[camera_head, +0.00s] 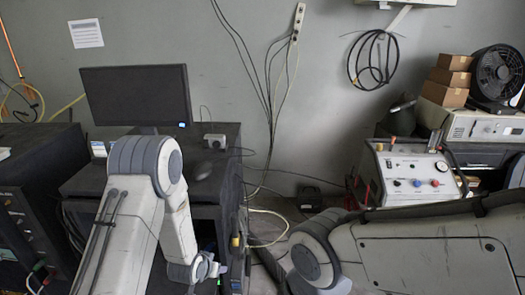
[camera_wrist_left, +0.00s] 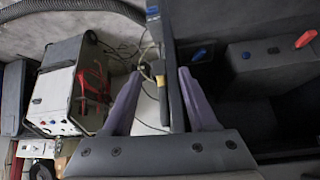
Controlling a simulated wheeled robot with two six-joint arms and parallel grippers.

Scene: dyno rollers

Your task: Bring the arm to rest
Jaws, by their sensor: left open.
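My left arm (camera_head: 136,190) comes in from the lower left in the head view, bent at a grey joint, with its forearm hanging down in front of the dark desk. My left gripper (camera_head: 215,269) is small and low there, beside the desk's right side. In the left wrist view its two purple fingers (camera_wrist_left: 160,88) are spread apart, with nothing gripped. A dark panel edge and a yellow-and-black handle (camera_wrist_left: 162,95) appear between them; I cannot tell how close. My right arm (camera_head: 420,250) spans the lower right of the head view; its gripper is out of frame.
A dark desk (camera_head: 226,190) carries a monitor (camera_head: 137,95). A white control box (camera_head: 415,178) with knobs stands at right, near cardboard boxes (camera_head: 447,78) and a fan (camera_head: 497,73). Cables (camera_head: 268,215) hang down the wall to the floor. Dark cabinet compartments (camera_wrist_left: 260,65) lie close right of the left fingers.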

